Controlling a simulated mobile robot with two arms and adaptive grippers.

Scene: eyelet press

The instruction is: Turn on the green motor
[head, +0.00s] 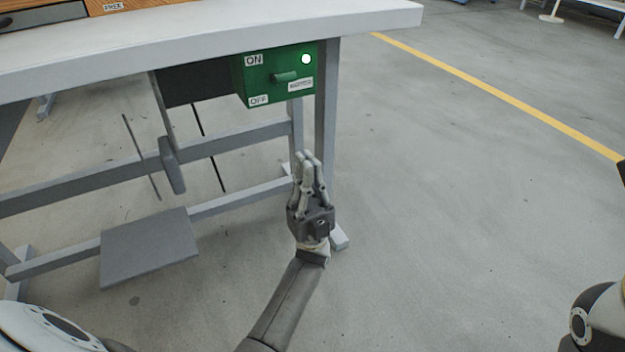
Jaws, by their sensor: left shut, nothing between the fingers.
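The green motor box (262,78) hangs under the table's right end in the head view. Its front has an ON label at the top left, an OFF label at the bottom left and another small label at the right. A green lever (285,76) sticks out of the front between ON and OFF. A round lamp (306,59) at the upper right is bright white. My left gripper (308,156) is shut and empty, pointing up, below and a little right of the box, apart from it.
The white table (380,16) has grey legs and crossbars. A grey pedal plate (150,246) sits low at the left, and a grey paddle (172,165) hangs under the table. The floor to the right is clear, with a yellow line (500,95).

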